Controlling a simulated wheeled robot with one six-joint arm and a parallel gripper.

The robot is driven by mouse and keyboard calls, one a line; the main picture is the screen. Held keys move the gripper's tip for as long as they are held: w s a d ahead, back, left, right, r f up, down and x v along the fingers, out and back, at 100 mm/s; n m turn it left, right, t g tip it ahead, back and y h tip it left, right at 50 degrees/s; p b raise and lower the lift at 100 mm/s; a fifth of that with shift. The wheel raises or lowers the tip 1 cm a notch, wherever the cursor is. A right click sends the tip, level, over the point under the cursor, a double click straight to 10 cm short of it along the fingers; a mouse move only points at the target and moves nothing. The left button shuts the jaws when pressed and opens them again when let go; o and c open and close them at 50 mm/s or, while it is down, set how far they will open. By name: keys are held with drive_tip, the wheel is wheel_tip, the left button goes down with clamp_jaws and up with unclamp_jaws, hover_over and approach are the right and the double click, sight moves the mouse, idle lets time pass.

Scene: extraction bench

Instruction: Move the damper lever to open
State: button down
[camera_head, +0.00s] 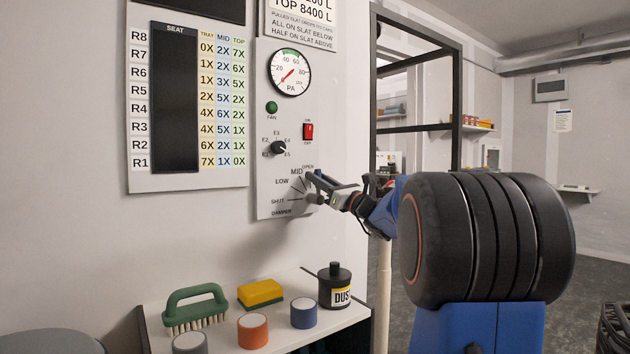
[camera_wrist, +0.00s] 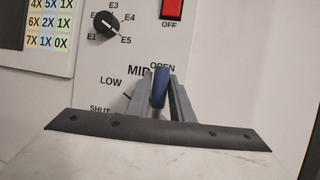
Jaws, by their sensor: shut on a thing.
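The damper lever's blue handle (camera_wrist: 160,88) shows in the wrist view between the two grey fingers of my gripper (camera_wrist: 160,97), which is shut on it. The handle stands just below the OPEN label, right of MID. The lever's pivot is hidden in the wrist view. In the head view my gripper (camera_head: 315,184) is at the right edge of the damper scale (camera_head: 290,190), marked SHUT, LOW, MID and OPEN. There the fingers hide the handle, and I cannot tell the lever's exact angle.
The grey control panel (camera_head: 265,128) also bears a pressure gauge (camera_head: 289,73), a green fan lamp (camera_head: 271,107), a red switch (camera_head: 308,131) and a black selector knob (camera_head: 279,148). Below, a white shelf (camera_head: 285,315) holds a brush (camera_head: 195,308), a yellow sponge (camera_head: 260,293) and a black dust jar (camera_head: 334,284).

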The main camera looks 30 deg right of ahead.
drive_tip(key=shift+d+m, duration=0.2)
drive_tip(key=shift+m, duration=0.2)
drive_tip(key=c, duration=1.8)
unclamp_jaws()
drive_tip(key=shift+c, duration=0.2)
drive_tip(key=shift+s, duration=0.1)
drive_tip(key=v, duration=1.7)
drive_tip(key=shift+f, duration=0.2)
drive_tip(key=shift+s+a, duration=0.1)
drive_tip(key=shift+s, duration=0.05)
